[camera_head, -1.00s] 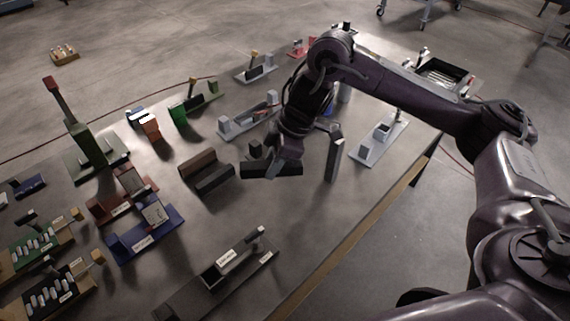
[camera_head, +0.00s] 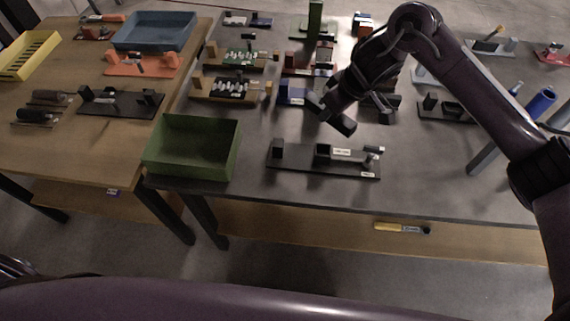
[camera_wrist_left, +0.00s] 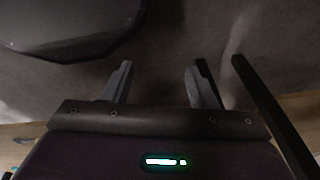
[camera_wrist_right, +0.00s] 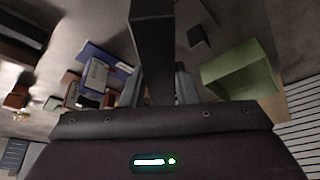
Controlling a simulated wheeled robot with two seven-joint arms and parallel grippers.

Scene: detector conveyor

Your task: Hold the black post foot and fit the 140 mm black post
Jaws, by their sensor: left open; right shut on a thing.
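My right gripper (camera_head: 335,110) is above the dark table, behind a long black fixture (camera_head: 300,164). In the right wrist view, its fingers (camera_wrist_right: 157,85) are shut on a long dark post (camera_wrist_right: 152,38), which looks like the black post. The post points away from the palm. The fixture carries a small labelled black block (camera_head: 323,151), perhaps the post foot, with a clamp (camera_head: 372,155) at its right end and an upright block (camera_head: 277,148) at its left. The post is apart from the fixture. My left gripper (camera_wrist_left: 160,80) is open and empty; it shows only in its own wrist view.
A green bin (camera_head: 192,148) stands left of the fixture; it also shows in the right wrist view (camera_wrist_right: 240,72). A wooden table (camera_head: 85,160) with a blue tray (camera_head: 155,30) is at left. Several small fixtures crowd the back. Table surface right of the black fixture is clear.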

